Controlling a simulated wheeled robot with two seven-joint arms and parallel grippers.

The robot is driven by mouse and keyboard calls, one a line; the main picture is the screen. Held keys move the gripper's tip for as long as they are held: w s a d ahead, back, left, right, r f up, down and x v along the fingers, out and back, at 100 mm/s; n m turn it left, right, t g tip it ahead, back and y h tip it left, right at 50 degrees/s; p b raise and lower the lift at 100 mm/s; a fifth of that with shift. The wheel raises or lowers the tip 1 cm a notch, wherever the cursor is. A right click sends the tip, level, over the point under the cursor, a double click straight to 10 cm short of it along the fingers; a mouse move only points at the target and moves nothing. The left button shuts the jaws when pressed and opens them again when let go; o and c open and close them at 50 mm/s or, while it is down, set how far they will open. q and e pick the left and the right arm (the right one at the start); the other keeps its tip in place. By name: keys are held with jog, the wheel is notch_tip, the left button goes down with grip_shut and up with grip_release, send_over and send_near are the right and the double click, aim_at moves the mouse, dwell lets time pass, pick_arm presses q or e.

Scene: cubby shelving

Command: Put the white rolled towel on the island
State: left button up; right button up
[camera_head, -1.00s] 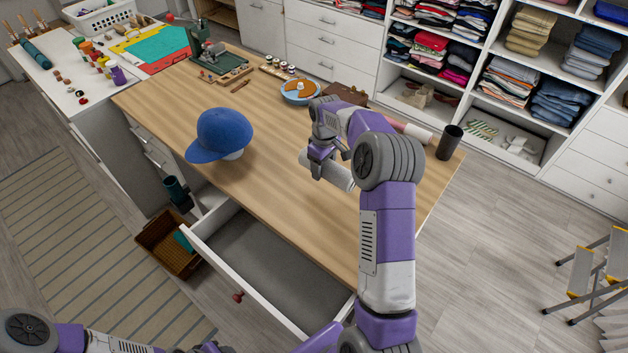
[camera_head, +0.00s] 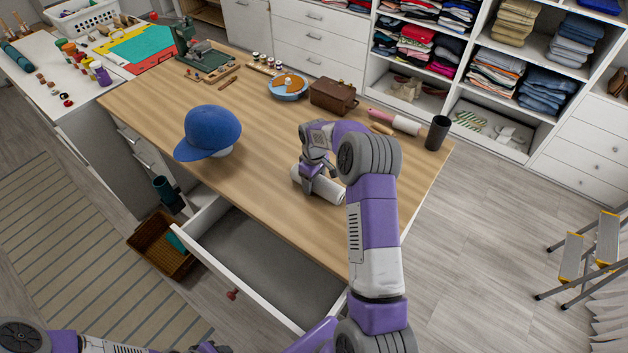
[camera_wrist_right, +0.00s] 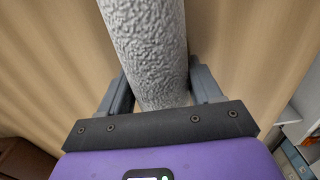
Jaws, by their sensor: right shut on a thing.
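The white rolled towel (camera_head: 326,190) lies at the wooden top of the island (camera_head: 262,155), near its front edge; whether it touches the top is hard to tell. My right gripper (camera_head: 308,190) is shut on the towel, with its fingers on either side of the roll. In the right wrist view the towel (camera_wrist_right: 150,45) runs between the two fingers (camera_wrist_right: 160,92), above the wood surface. My left gripper does not show clearly; only part of my left arm is at the bottom left of the head view.
A blue cap (camera_head: 208,132) stands left on the island. An open drawer (camera_head: 265,255) juts out in front. The middle is clear.

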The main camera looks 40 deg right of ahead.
jog(key=shift+f, duration=0.15)
jog(key=o, duration=1.1)
notch_tip(320, 180, up, 12)
jog(key=shift+r+p, duration=0.2)
jog(key=shift+p, duration=0.35)
